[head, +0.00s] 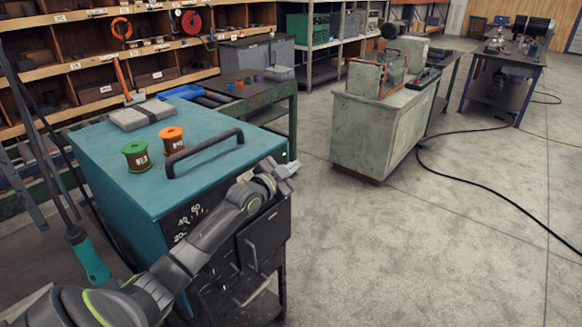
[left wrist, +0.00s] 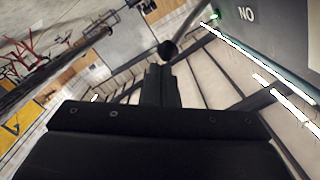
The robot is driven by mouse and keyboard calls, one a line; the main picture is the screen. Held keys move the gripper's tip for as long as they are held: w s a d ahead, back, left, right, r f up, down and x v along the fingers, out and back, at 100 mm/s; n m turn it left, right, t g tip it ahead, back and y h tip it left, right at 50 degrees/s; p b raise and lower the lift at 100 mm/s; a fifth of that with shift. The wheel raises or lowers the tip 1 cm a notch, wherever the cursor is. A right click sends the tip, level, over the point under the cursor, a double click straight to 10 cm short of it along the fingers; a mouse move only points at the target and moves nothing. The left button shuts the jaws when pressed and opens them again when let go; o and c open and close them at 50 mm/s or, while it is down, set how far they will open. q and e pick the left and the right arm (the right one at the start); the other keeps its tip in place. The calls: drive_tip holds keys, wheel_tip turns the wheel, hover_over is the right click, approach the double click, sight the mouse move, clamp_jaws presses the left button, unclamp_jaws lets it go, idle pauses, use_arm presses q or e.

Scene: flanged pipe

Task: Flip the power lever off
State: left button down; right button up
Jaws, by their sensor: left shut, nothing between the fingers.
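The teal machine cabinet (head: 120,180) stands at the left of the head view, its dark front panel (head: 185,215) partly behind my left arm. My left gripper (head: 288,172) is shut and empty beside the cabinet's right front edge. In the left wrist view its closed fingers (left wrist: 160,82) point at a dark round-ended piece (left wrist: 168,48), which may be the power lever's end; I cannot tell whether they touch. A label (left wrist: 246,14) reading "NO" and a green light (left wrist: 213,15) are on the panel there. In the head view I cannot make out the lever. My right gripper is out of view.
The cabinet top carries a black handle (head: 205,150), a green spool (head: 136,156), an orange spool (head: 172,139) and a grey block (head: 141,115). A grey-green machine base (head: 375,135) stands farther right. A black cable (head: 470,185) crosses the otherwise open floor.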

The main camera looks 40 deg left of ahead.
use_arm(q)
drive_tip(key=shift+d+f+m+b, duration=0.2)
drive_tip(key=shift+f+m+b, duration=0.6)
drive_tip(key=shift+b, duration=0.65)
drive_tip(key=shift+d+f+m+b, duration=0.15)
drive_tip(key=shift+f+m+b, duration=0.7)
drive_tip(key=shift+b, duration=0.6)
drive_tip(key=shift+d+f+m+b, duration=0.2)
drive_tip(key=shift+f+m+b, duration=0.6)
drive_tip(key=shift+b, duration=0.65)
drive_tip(key=shift+f, duration=0.15)
